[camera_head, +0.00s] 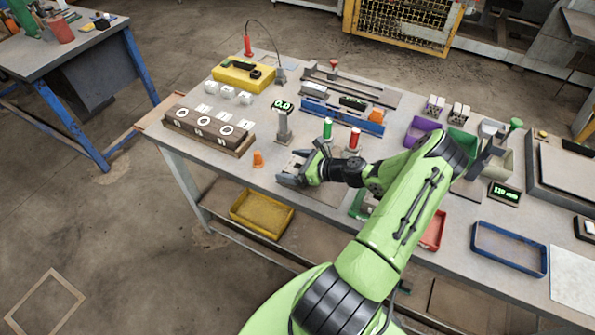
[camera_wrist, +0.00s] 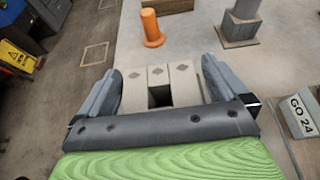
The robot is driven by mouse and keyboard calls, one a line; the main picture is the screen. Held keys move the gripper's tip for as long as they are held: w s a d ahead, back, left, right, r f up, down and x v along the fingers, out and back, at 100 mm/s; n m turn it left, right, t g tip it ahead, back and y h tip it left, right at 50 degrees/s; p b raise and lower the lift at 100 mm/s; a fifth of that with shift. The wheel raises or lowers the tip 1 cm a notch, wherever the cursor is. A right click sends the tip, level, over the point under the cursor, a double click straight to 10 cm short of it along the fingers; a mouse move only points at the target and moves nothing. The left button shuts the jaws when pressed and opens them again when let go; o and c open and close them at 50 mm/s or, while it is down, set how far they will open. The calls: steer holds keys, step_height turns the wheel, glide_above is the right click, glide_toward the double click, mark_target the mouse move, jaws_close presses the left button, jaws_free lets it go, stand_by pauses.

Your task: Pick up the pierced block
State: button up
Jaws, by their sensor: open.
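The pierced block (camera_wrist: 184,88) is pale grey with dark diamond marks on top and a dark square opening in its near middle part. It stands on the table between the two fingers of my gripper (camera_wrist: 162,68) in the wrist view. My gripper is open, one finger on each side of the block. The right finger looks very near the block; whether either finger touches it I cannot tell. In the head view my gripper (camera_head: 294,174) is low over the table's front edge and mostly hides the block.
An orange peg (camera_head: 258,159) stands just beyond the block, also in the wrist view (camera_wrist: 152,30). A grey post with a display (camera_head: 283,123) is behind. A green-topped cylinder (camera_head: 327,130) and a red-topped one (camera_head: 354,141) stand nearby.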

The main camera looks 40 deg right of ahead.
steer(key=c, duration=1.1)
steer(key=shift+c, duration=0.5)
steer(key=shift+r, duration=0.15)
